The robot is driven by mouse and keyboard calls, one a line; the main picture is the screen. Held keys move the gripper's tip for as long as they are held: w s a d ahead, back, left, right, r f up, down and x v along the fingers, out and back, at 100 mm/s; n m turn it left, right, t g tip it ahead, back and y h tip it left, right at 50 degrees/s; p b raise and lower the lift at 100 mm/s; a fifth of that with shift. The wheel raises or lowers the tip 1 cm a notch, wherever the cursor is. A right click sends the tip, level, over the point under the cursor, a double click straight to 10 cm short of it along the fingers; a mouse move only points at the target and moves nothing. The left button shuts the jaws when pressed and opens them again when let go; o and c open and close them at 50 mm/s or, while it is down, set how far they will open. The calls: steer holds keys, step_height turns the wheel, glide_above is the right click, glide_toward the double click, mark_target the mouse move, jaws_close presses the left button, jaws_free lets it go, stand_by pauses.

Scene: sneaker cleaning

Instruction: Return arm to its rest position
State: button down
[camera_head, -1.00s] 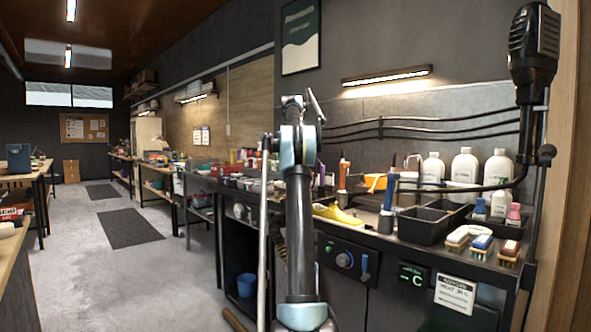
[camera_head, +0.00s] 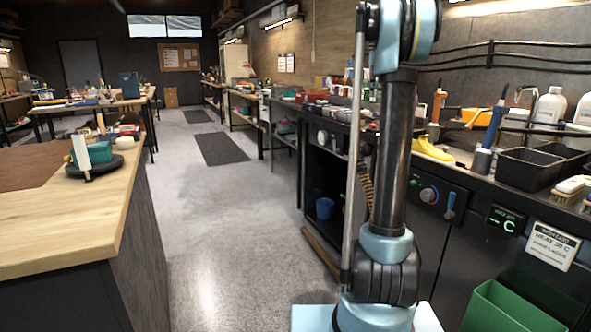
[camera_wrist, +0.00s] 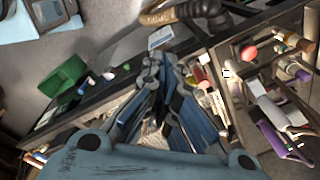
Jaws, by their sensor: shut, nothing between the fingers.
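My arm (camera_head: 396,170) stands upright right of centre in the head view. Its upper part runs out of the top of the picture, so my gripper is not seen there. In the wrist view my gripper (camera_wrist: 164,64) is shut and empty, its blue and grey fingers over the workbench area seen below. No object is held between the fingers.
A dark workbench with a yellow shoe (camera_head: 432,150), a black tray (camera_head: 528,168) and a brush (camera_head: 570,188) runs along the right. A green bin (camera_head: 512,308) stands low in front. A wooden table (camera_head: 75,225) is at left. The grey floor between is clear.

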steer(key=s+a+f+n, duration=0.3)
steer(key=s+f+n, duration=0.15)
steer(key=s, duration=0.45)
steer(key=s+a+f+n+t, duration=0.1)
steer(key=s+a+f+n, duration=0.3)
steer(key=s, duration=0.4)
steer(key=s+a+f+n, duration=0.3)
steer(key=s+f, duration=0.3)
steer(key=s, duration=0.3)
steer(key=s+a+f+n, duration=0.3)
steer(key=s+f+n, duration=0.7)
steer(key=s+f, duration=1)
step_height(320, 180, down, 4)
steer(key=shift+a+r+t+y, duration=0.1)
steer(key=shift+a+t+y, duration=0.1)
steer(key=shift+t+y, duration=0.15)
